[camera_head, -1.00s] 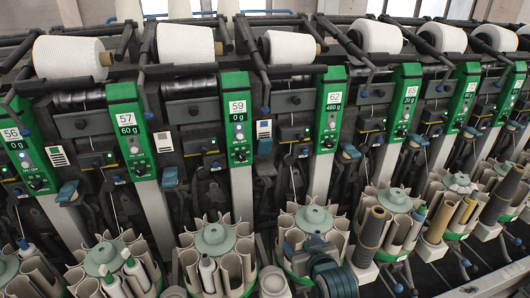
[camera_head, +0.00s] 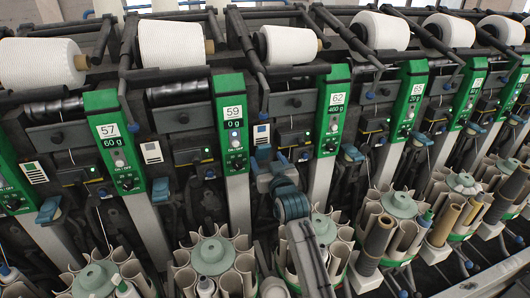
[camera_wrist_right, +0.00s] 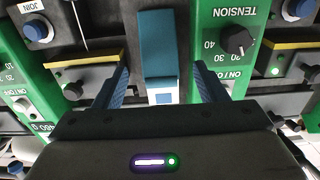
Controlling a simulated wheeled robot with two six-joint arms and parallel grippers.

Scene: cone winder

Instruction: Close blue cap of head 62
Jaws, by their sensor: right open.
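The panel numbered 62 (camera_head: 333,108) is green and stands right of centre in the head view. A blue cap (camera_head: 263,151) sits between panels 59 and 62, below a small white label. My right gripper (camera_head: 269,166) is in front of this cap. In the right wrist view, which looks upside down, the same blue cap (camera_wrist_right: 157,50) lies between the two open fingers of the right gripper (camera_wrist_right: 165,85). The fingers stand apart on either side, and no contact shows. Whether the cap is open or closed is unclear. My left gripper is out of view.
Panel 59 (camera_head: 233,125) stands left of my right gripper. Another blue cap (camera_head: 352,153) is right of panel 62. Round bobbin magazines (camera_head: 212,257) line the front below. White yarn cones (camera_head: 289,45) and black arms sit above. In the wrist view, a knob (camera_wrist_right: 237,40) is near the right finger.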

